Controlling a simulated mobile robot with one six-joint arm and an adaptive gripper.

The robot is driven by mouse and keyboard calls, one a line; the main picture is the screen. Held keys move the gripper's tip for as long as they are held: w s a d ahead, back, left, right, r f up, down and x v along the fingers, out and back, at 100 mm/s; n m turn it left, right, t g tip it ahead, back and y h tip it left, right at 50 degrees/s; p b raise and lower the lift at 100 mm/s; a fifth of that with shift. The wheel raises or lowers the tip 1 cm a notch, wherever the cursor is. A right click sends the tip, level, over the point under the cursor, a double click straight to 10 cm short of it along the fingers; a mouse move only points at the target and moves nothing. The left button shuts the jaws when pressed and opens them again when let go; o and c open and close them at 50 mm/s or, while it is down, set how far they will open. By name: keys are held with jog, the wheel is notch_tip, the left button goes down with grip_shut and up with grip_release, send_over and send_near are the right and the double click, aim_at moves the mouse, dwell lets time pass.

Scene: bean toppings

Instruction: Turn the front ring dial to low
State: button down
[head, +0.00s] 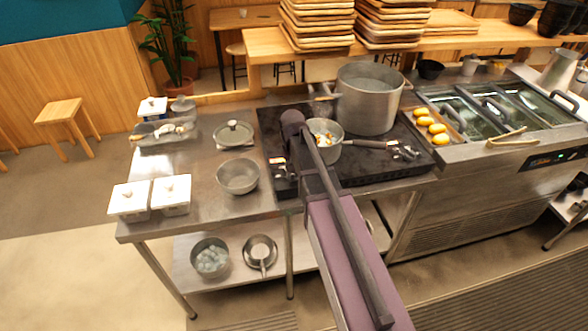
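The black stove (350,175) stands in the middle, with a small pot (331,150) of food and a large steel pot (368,100) on it. Small grey knob-like parts (405,152) show at its right front. More small grey parts (281,178) show at its left front, partly behind my arm. I cannot tell which is the front ring dial, and no dial setting can be read. My arm reaches from the bottom over the stove's left front. My gripper's fingers cannot be made out there, so I cannot tell if it touches anything.
A steel bowl (238,177), a lidded pan (233,134) and white lidded containers (171,193) stand on the left counter. The small pot's handle (363,144) points right. Yellow items (431,121) lie on a tray at right. Stacked wooden trays (318,22) stand behind.

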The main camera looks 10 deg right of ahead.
jog(key=n, duration=0.6)
jog(key=shift+s+n, duration=0.2)
jog(key=shift+n, duration=0.2)
jog(key=c, duration=0.6)
grip_release()
jog(key=shift+w, duration=0.1)
jog(key=s+m, duration=0.4)
jog(key=s, duration=1.2)
jog(key=shift+s+d, duration=0.15)
